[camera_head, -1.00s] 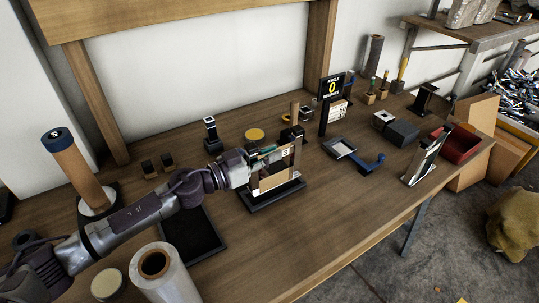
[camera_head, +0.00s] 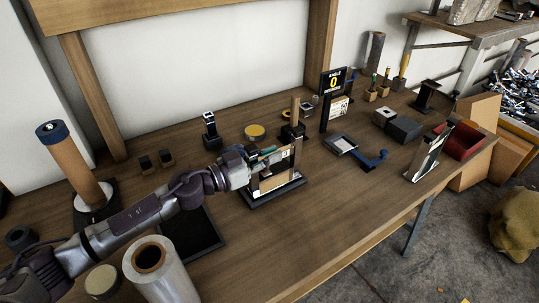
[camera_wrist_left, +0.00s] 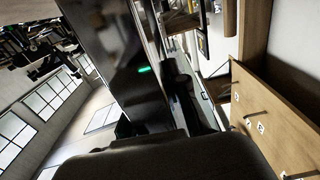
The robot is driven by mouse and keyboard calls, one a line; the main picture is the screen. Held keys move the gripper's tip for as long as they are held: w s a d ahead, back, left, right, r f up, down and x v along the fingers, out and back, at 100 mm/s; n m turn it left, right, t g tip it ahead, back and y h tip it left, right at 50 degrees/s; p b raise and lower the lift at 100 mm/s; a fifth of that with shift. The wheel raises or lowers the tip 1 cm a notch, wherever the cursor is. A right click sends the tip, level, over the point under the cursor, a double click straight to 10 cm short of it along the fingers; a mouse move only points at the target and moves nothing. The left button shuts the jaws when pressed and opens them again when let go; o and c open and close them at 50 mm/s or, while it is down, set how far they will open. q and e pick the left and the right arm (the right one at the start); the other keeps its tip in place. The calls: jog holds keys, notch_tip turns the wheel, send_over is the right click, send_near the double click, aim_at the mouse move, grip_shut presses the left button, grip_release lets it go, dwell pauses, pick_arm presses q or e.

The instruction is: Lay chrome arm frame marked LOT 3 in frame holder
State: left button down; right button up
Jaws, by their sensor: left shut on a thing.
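The chrome arm frame (camera_head: 291,165) is a flat, upright, shiny rectangle with a small white tag marked 3; the rest of the marking is too small to read. My left gripper (camera_head: 264,159) is shut on its upper part, coming from the left. The frame is right above a low black base (camera_head: 268,200), probably the frame holder; I cannot tell whether they touch. The gripper hides part of the frame. In the left wrist view, dark surfaces fill the middle and the grip is unclear. My right gripper is not in view.
A black mat (camera_head: 203,240) lies left of the base, and a clear-wrapped roll (camera_head: 172,282) stands in front. A black sign marked 0 (camera_head: 332,83), a blue-handled tray (camera_head: 342,144) and a shiny leaning panel (camera_head: 428,153) are to the right. The front middle of the bench is clear.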

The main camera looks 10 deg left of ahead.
pick_arm(q)
jog(key=shift+s+f, duration=0.1)
jog(key=shift+f, duration=0.2)
jog(key=c, duration=1.1)
grip_release()
jog(key=v, duration=1.2)
jog(key=shift+r, duration=0.15)
